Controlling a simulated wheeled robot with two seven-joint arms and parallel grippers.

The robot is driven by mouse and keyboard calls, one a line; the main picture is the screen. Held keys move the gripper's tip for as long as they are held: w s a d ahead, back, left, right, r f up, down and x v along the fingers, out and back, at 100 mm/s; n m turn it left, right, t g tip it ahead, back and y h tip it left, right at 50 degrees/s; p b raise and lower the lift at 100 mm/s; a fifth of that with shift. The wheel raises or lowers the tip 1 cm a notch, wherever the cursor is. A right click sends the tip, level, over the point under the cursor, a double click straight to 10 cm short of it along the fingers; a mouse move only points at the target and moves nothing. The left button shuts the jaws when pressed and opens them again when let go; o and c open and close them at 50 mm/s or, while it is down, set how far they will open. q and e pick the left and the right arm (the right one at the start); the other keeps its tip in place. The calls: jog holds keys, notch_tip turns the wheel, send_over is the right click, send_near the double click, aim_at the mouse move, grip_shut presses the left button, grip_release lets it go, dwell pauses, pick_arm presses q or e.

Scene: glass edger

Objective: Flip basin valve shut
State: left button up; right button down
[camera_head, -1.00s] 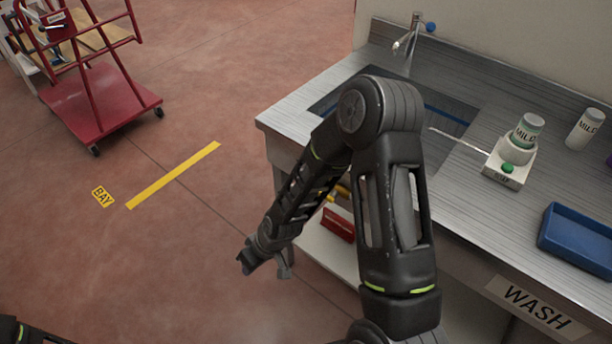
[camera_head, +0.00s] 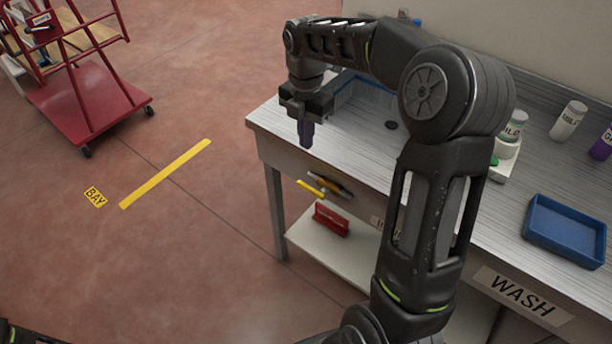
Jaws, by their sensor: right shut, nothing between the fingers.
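A yellow lever (camera_head: 310,188) shows on the front of the steel wash bench, below its top edge. The basin (camera_head: 372,88) is sunk in the bench top, partly hidden by my right arm. My right gripper (camera_head: 305,140) points down at the bench's left front edge, shut and empty, above and apart from the yellow lever. The tap behind is mostly hidden by my arm. My left gripper is out of view.
A red object (camera_head: 331,218) lies on the bench's lower shelf (camera_head: 345,252). A blue tray (camera_head: 565,232), a white bottle (camera_head: 568,121) and a purple bottle (camera_head: 603,145) stand on the bench at right. A red cart (camera_head: 90,105) is far left. The floor between is clear.

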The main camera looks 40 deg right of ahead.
aim_at(306, 185)
dwell(0.3)
